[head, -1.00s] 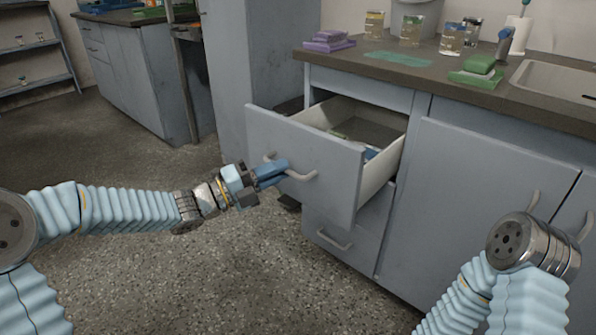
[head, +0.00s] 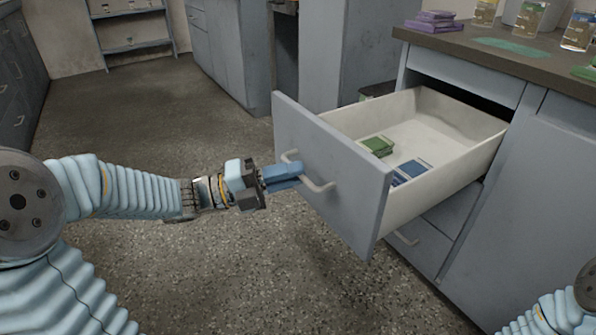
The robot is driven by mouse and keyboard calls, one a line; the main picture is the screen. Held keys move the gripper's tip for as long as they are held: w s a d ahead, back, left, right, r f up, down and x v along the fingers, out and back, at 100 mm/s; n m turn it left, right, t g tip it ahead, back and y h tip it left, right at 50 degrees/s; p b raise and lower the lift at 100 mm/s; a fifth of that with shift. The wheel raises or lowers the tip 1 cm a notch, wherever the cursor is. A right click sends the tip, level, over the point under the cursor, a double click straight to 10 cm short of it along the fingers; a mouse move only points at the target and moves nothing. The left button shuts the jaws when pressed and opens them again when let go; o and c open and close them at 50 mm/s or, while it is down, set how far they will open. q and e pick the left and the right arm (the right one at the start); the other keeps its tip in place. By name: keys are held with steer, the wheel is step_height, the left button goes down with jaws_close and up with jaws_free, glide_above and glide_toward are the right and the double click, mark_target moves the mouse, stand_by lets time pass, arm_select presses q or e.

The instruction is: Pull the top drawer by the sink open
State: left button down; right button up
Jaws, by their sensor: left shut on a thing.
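The top drawer (head: 335,185) stands far out of the grey-blue cabinet, its white inside in plain view. Its curved handle (head: 318,186) is on the front panel. My left gripper (head: 290,174) reaches in from the left and is shut on this handle. In the drawer lie green packets (head: 377,146) and blue packets (head: 411,171). Of my right arm only a part shows at the lower right edge; its gripper is out of view. The sink is out of view.
A lower drawer (head: 408,240) below is shut. The dark countertop (head: 480,50) carries purple blocks (head: 433,21), a green mat (head: 510,49) and labelled jars (head: 579,30). The speckled floor to the left is clear, with a shelf (head: 130,28) at the back.

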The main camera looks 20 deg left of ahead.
arm_select(q)
steer(key=c, duration=1.2)
jaws_free()
steer(key=v, duration=1.4)
steer(key=shift+w+d, duration=0.1)
